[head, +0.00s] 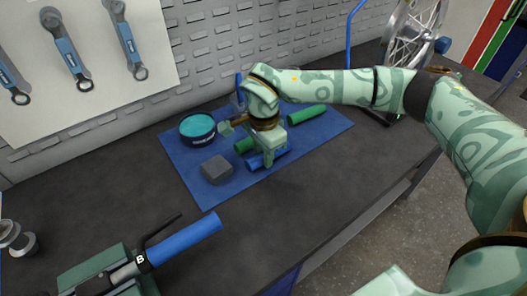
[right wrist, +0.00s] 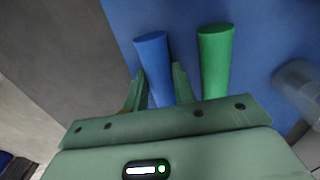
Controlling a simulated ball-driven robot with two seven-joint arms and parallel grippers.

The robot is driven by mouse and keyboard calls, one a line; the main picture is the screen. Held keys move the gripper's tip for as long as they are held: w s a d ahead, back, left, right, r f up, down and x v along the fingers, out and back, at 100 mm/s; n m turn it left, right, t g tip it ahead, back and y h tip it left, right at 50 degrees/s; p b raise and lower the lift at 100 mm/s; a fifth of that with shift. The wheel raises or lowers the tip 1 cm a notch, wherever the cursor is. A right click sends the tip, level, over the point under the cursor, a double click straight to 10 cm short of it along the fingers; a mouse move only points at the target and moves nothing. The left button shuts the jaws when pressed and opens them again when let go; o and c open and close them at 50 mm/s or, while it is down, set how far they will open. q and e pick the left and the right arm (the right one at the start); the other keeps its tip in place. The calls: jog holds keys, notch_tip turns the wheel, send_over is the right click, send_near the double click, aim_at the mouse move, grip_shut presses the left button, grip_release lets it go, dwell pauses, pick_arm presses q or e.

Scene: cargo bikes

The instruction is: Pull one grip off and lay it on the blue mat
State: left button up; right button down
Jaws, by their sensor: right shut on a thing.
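My right gripper (head: 262,158) is low over the blue mat (head: 332,126), shut on a blue grip (head: 280,155). In the right wrist view the blue grip (right wrist: 153,58) is between the two fingers (right wrist: 160,88), close to the mat; I cannot tell whether it touches. A green grip (right wrist: 214,60) lies beside it, apart; in the head view it is partly hidden behind the gripper (head: 243,145). Another green grip (head: 307,115) lies farther right on the mat. A second blue grip (head: 184,239) sits on a bar marked B at the lower left. My left gripper is out of view.
On the mat stand a round teal-topped tin (head: 198,128) and a grey block (head: 217,169). A green clamp (head: 95,272) holds the bar at the front left. A wheel (head: 413,32) stands at the back right.

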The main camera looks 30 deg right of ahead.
jog(key=c, duration=1.1)
grip_release()
jog(key=shift+o, duration=0.2)
jog(key=shift+r, duration=0.1)
notch_tip(320, 180, up, 16)
jog(key=p, duration=0.4)
